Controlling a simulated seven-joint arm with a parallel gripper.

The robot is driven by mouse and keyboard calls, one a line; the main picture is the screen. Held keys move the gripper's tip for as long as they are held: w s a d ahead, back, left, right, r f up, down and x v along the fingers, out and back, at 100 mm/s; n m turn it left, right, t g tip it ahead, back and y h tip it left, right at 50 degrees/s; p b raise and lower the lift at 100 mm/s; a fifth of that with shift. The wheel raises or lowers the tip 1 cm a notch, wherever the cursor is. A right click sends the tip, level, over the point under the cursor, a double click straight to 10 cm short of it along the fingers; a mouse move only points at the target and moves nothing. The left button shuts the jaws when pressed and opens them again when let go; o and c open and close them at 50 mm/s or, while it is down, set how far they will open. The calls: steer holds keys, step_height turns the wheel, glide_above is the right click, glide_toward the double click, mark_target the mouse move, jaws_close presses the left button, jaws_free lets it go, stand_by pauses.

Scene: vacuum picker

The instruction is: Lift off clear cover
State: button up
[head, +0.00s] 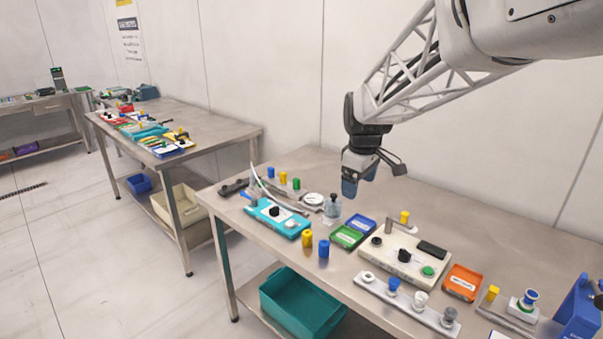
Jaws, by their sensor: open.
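A small clear, bluish cover (333,207) with a knob-like top stands upright on the near metal table, right of the round white dial. It is small in the picture, and what lies under it cannot be made out. My gripper (359,183) hangs from the arm above the table, higher than the cover and a little to its right in the picture. Its bluish fingertips point down, open and apart from the cover. Nothing shows between them.
Left of the cover are a teal device (278,218), a white dial (313,199) and colored pegs. Green (347,237) and blue (360,224) trays and a cream control box (404,257) stand to its right. A teal bin (301,303) sits below.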

steer(key=w+f+n, duration=0.2)
steer(key=w+f, duration=0.1)
steer(key=w, duration=0.5)
steer(key=w+f+n, duration=0.2)
steer(key=w+f, duration=0.1)
steer(key=w, duration=0.4)
steer(key=n+g, duration=0.1)
steer(key=n, duration=0.3)
glide_above(334, 195)
step_height(334, 195, down, 10)
steer(key=shift+w+r, duration=0.15)
steer(key=shift+f, duration=1.3)
steer(key=shift+f, duration=2.6)
